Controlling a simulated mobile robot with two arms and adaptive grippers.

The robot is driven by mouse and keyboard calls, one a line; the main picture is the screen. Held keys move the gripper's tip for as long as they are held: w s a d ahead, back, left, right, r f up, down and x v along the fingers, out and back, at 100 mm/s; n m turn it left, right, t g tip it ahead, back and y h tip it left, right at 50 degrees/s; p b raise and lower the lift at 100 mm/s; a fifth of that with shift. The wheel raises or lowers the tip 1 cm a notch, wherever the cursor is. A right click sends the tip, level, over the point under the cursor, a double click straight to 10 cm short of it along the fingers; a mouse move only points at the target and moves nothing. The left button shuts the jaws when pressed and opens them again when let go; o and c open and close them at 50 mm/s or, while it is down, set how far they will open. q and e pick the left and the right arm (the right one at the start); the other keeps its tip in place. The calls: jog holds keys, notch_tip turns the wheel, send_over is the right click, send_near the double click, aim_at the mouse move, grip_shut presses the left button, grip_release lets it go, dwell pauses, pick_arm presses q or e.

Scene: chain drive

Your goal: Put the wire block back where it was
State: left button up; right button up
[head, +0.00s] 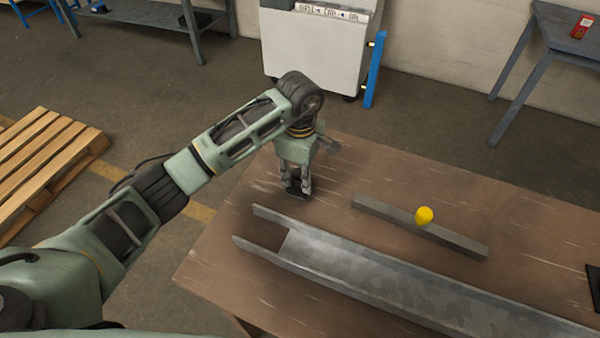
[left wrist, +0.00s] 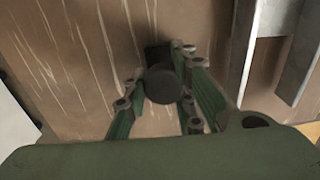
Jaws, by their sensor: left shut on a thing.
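My left gripper (head: 297,188) is low over the far left part of the brown table, pointing down. It is shut on a small dark block, which I take to be the wire block. In the left wrist view the block (left wrist: 162,83) shows a round dark top between the fingers (left wrist: 160,88) and a squarer dark part beyond it. The fingers hide part of it. It is at or just above the tabletop; I cannot tell whether it touches. My right gripper is not in view.
A long grey metal channel (head: 370,275) lies on the table (head: 225,265), close to the gripper. Behind it is a grey bar (head: 455,236) with a yellow rounded piece (head: 424,216). A dark flat thing (head: 593,285) is at the right edge. The far left tabletop is bare.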

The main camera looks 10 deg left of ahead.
aim_at(299, 172)
pick_arm(q)
jog(key=shift+f+b, duration=0.3)
jog(key=o, duration=1.1)
jog(key=shift+r, duration=0.1)
notch_tip(299, 172, up, 12)
jog(key=shift+a, duration=0.1)
